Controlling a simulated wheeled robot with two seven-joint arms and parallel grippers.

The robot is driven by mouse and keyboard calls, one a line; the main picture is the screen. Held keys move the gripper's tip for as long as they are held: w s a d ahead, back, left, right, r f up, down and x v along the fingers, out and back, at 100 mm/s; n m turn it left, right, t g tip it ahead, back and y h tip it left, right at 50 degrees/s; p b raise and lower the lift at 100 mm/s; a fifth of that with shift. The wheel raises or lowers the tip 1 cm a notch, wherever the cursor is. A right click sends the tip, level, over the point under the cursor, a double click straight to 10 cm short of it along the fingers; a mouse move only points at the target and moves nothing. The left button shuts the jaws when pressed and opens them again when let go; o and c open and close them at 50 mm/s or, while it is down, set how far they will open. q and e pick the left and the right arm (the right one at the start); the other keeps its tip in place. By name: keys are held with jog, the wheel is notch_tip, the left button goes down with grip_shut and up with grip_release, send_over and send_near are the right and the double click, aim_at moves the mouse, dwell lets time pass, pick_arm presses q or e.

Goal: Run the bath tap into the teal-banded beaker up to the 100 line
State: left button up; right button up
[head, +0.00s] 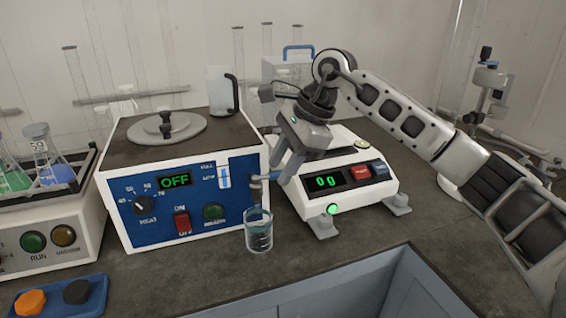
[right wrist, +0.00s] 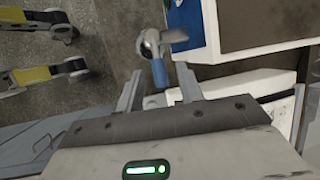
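The clear beaker (head: 258,236) with a teal band near its rim stands upright on the bench at the front right corner of the bath (head: 190,190). Dark marks show on its side; I cannot tell any water level. The metal bath tap (head: 256,186) is just above the beaker. My right gripper (head: 272,174) is at the tap from the right. In the right wrist view its fingers (right wrist: 160,72) are open, with the tap's blue lever (right wrist: 158,74) between their tips. I cannot tell whether they touch it. My left gripper is not in view.
The balance (head: 345,190), reading zeros, is right of the tap, under my right arm. The bath display reads OFF. A clear jug (head: 222,92) stands on the bath. A shaker with flasks (head: 45,220) is at left, behind a blue tray (head: 60,298). A recess opens at the bench front.

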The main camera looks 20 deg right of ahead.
jog(key=v, duration=1.6)
jog(key=shift+f, duration=0.1)
